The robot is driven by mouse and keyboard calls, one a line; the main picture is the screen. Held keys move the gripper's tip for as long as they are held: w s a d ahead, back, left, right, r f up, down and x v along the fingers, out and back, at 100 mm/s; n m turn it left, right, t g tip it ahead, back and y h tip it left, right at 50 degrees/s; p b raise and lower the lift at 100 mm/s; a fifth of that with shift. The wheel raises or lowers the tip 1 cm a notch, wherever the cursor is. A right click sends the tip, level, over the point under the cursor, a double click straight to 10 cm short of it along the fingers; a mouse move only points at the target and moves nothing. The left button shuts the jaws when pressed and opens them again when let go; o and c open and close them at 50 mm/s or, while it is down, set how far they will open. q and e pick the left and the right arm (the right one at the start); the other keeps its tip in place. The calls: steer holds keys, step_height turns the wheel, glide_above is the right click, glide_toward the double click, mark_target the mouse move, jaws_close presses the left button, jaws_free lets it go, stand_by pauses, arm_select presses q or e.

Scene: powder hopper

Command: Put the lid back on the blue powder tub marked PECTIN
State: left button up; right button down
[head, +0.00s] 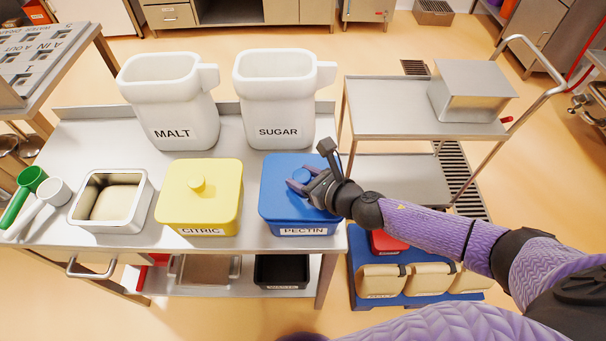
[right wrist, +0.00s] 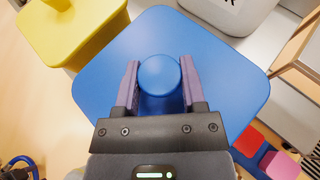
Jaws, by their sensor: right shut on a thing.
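The blue PECTIN tub (head: 270,224) stands at the front right of the steel bench, its label facing me. The blue lid (head: 276,198) lies level over the tub's top and lines up with it in the head view. I see no gap between lid and tub, but the arm covers part of the right side. My right gripper (head: 300,181) is shut on the lid's round knob (right wrist: 160,74), one finger on each side in the right wrist view. The lid (right wrist: 225,75) hides the tub from above there. My left gripper is not in view.
The yellow CITRIC tub (head: 216,208) stands close to the left. White MALT (head: 172,106) and SUGAR (head: 272,106) containers stand behind. An open metal tin (head: 142,205) and scoops are at left. A steel trolley (head: 385,105) stands at right; bags lie on a blue platform below.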

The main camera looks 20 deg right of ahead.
steer(key=shift+f, duration=0.4)
steer(key=shift+r, duration=0.1)
steer(key=shift+c, duration=2.1)
jaws_free()
steer(key=shift+o, duration=1.7)
steer(key=v, duration=0.9)
steer(key=shift+s+d, duration=0.2)
steer(key=shift+s, duration=0.15)
steer(key=shift+r, duration=0.15)
